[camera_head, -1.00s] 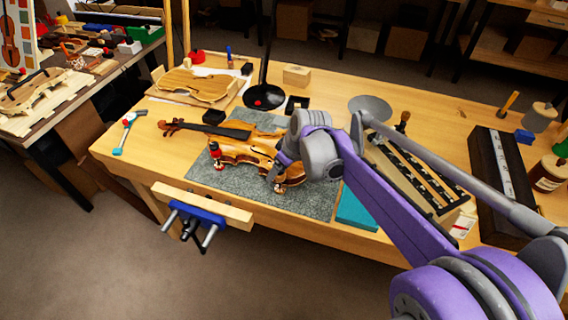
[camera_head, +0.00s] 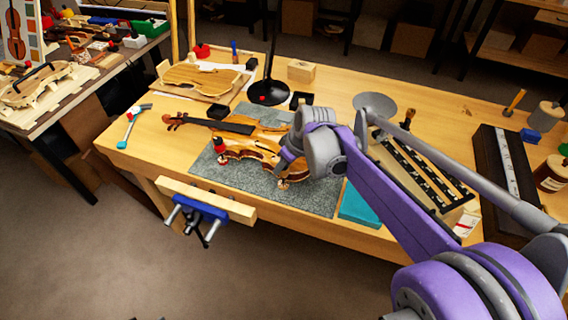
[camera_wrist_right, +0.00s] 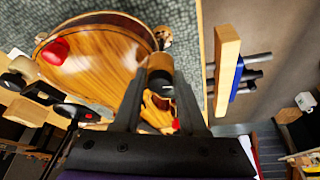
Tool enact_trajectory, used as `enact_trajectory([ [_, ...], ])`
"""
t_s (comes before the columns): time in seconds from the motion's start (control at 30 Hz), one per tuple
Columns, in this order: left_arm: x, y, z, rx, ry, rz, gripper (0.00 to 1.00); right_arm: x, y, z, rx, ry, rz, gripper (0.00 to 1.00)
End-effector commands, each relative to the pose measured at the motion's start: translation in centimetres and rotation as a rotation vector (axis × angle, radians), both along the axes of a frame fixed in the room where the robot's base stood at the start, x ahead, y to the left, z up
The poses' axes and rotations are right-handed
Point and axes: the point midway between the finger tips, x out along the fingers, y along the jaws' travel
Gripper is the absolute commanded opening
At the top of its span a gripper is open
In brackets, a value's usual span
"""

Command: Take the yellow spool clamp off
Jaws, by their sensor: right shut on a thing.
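The violin (camera_head: 240,150) lies on a grey mat (camera_head: 315,199) on the bench. My right gripper (camera_wrist_right: 160,72) is at the violin's body edge, shut on a small brownish spool-shaped clamp (camera_wrist_right: 160,62); its yellow colour is not clear. In the head view my right arm partly hides this spot. A small clamp end (camera_head: 282,184) shows at the violin's near edge. Another pale spool end (camera_wrist_right: 163,36) is just beyond the fingertips. A red-topped clamp (camera_head: 219,145) stands on the violin's near edge, apart from my gripper. My left gripper is not in view.
A blue vise (camera_head: 203,211) with a wooden jaw is on the bench's front edge. A teal box (camera_head: 358,207) and a slotted rack (camera_head: 420,175) are right of the mat. A black lamp base (camera_head: 268,93) is behind the violin.

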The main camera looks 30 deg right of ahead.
Motion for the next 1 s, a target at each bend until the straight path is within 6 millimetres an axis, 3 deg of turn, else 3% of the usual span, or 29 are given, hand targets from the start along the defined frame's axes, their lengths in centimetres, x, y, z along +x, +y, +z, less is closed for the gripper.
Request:
enact_trajectory([
  [1.0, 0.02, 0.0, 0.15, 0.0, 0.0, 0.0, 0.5, -0.37, 0.47, 0.01, 0.001, 0.0, 0.001, 0.0],
])
